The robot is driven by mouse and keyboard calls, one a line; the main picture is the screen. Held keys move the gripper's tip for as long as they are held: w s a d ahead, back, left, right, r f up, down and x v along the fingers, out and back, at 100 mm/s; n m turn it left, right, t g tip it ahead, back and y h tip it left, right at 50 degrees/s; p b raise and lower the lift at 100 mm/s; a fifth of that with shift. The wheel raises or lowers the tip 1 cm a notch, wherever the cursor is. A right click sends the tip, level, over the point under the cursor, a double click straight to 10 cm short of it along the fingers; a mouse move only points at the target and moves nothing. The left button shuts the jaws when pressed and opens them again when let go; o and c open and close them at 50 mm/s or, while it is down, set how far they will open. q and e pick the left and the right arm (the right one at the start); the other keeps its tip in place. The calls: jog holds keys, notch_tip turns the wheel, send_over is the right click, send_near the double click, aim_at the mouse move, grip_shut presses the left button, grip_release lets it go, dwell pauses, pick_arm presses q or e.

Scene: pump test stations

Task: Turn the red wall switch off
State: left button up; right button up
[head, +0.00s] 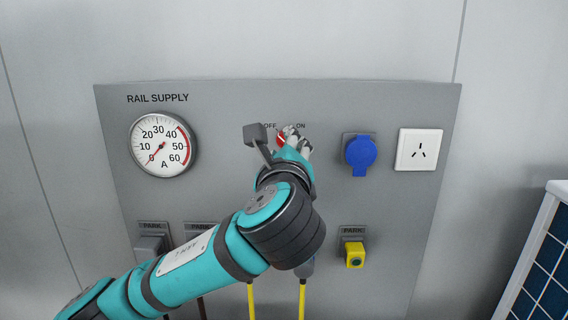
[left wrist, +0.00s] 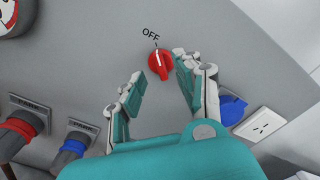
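The red wall switch (head: 281,141) is a round knob with a raised grip on the grey panel, below the OFF and ON labels. In the head view my gripper partly covers it. My left gripper (head: 293,139) is at the switch. My right gripper is not in view.
The grey panel (head: 222,105) also carries a RAIL SUPPLY gauge (head: 160,145) at left, a blue capped socket (head: 360,154) and a white socket (head: 419,149) at right, and a yellow plug (head: 354,255) below. Yellow cables (head: 302,300) hang under my arm. A blue-tiled panel (head: 545,265) stands at lower right.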

pick_arm(q)
jog(key=s, duration=0.8)
jog(key=shift+s, duration=0.3)
